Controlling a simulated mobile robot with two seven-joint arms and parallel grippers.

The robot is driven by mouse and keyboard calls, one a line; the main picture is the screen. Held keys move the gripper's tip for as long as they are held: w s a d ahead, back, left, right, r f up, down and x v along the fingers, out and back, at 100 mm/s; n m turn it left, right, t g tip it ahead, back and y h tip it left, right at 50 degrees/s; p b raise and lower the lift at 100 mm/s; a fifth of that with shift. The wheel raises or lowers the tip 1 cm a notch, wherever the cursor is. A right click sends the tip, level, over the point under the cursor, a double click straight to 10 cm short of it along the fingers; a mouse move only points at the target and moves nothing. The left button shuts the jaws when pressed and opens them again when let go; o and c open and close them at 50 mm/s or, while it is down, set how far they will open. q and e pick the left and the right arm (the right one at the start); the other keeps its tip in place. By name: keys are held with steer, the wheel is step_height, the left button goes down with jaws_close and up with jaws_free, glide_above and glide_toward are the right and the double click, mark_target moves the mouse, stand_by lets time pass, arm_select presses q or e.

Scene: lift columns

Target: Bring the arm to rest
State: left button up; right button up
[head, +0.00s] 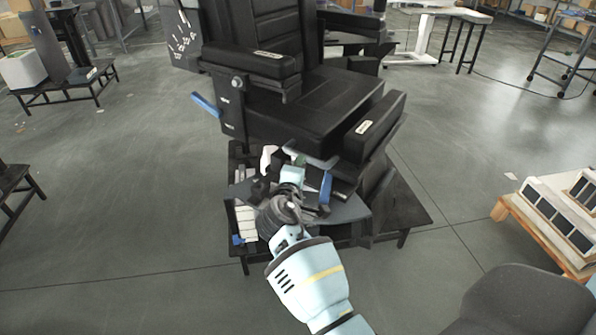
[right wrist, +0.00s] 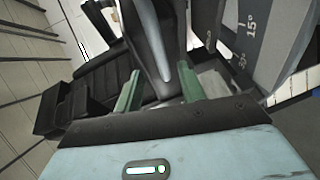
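My right arm comes in from the bottom of the head view. Its gripper (head: 290,162) is at the front of a black padded chair (head: 315,105), low under the seat edge. In the right wrist view the two green fingers (right wrist: 160,88) stand apart. A grey metal bar (right wrist: 176,62) on a dark part shows between and beyond the fingertips. I cannot tell whether a finger touches it. No object is visibly held. My left gripper is in neither view.
The chair stands on a low black table (head: 410,212). A wooden pallet with white boxes (head: 545,225) is at the right, and a black bench (head: 75,90) at the far left.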

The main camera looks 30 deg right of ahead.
stand_by(0.5)
